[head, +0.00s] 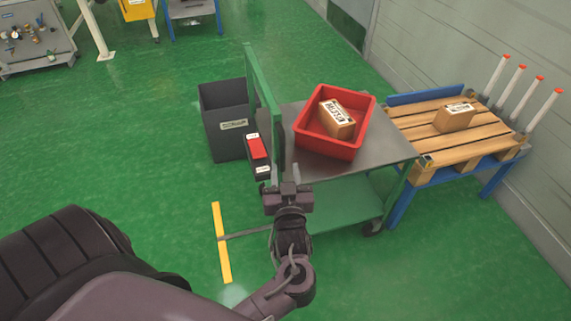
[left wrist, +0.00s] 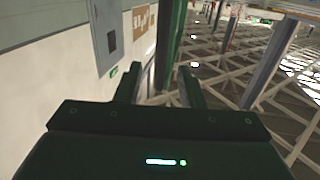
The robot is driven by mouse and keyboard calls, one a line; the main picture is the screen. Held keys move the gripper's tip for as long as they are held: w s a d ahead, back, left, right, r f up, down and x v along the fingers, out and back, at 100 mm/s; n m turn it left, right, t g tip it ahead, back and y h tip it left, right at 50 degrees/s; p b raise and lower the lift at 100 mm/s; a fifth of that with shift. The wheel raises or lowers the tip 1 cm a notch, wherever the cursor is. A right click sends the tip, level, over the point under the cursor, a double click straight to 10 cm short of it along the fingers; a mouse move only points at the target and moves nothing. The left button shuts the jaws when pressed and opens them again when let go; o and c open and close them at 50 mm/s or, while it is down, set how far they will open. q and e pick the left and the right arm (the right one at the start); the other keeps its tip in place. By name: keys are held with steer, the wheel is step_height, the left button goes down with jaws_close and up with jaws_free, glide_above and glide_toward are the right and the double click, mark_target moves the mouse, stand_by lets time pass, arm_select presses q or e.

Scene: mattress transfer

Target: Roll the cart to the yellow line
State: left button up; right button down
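The cart has a grey top (head: 385,150), a green lower shelf (head: 345,203) and an upright green handle frame (head: 262,88) at its left end. A red bin (head: 330,150) with a cardboard box (head: 337,119) in it rides on top. The yellow line (head: 221,243) lies on the floor left of the cart. My left gripper (head: 288,190) is at the handle end. In the left wrist view its fingers (left wrist: 158,88) are apart, with a green post (left wrist: 171,40) showing between them; contact cannot be told. My right gripper is out of view.
A dark grey bin (head: 222,122) stands just left of the handle. A red-topped device (head: 257,147) is by the handle. A wooden pallet (head: 435,122) on a blue stand, with a small box (head: 455,117), is close on the right by the wall.

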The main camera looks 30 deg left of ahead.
mark_target(282, 153)
arm_select(q)
steer(key=x, duration=0.7)
steer(key=shift+w+a+r+p, duration=0.15)
steer(key=shift+w+a+p, duration=0.05)
steer(key=shift+a+p, duration=0.15)
steer(key=shift+d, duration=0.1)
jaws_close()
